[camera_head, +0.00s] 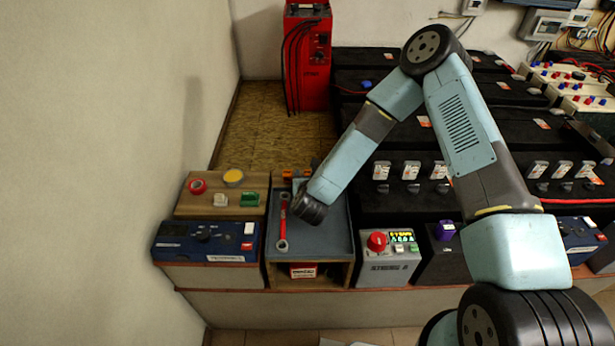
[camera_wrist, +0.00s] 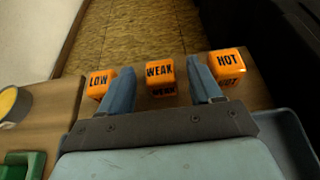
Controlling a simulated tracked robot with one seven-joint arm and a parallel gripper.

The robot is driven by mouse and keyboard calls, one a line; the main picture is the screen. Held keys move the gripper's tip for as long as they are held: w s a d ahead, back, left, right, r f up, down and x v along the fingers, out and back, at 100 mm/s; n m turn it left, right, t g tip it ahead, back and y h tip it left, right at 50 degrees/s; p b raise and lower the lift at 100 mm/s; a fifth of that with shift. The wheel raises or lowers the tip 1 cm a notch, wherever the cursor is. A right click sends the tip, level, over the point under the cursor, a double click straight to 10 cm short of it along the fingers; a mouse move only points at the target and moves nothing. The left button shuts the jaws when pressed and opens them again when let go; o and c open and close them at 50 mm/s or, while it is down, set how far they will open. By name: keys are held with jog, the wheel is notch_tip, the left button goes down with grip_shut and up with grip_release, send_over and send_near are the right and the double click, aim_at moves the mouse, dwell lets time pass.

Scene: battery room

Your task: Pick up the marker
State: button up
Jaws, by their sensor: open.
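Three orange cubes with black lettering stand in a row on a wooden surface in the wrist view: LOW (camera_wrist: 98,84) at left, WEAK (camera_wrist: 160,76) in the middle and HOT (camera_wrist: 227,65) at right. No pen-like marker shows. My gripper (camera_wrist: 160,64) is open, its two blue-grey fingers apart. WEAK appears between the fingers, with LOW and HOT outside them; I cannot tell whether any finger touches a cube. In the head view, bits of orange cube (camera_head: 287,174) show behind my wrist, which hides most of the gripper.
A grey tray (camera_head: 325,236) with a red wrench (camera_head: 283,222) lies in front of the cubes. At left, a wooden board (camera_head: 222,212) holds a yellow roll (camera_head: 233,175), a red roll (camera_head: 197,186) and a green block (camera_head: 250,199). Black battery cases (camera_head: 420,205) stand at right.

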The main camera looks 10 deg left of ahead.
jog(key=shift+w+a+f, duration=0.15)
jog(key=shift+w+f, duration=0.1)
jog(key=shift+w, duration=0.35)
jog(key=shift+c, duration=0.3)
jog(key=c, duration=1)
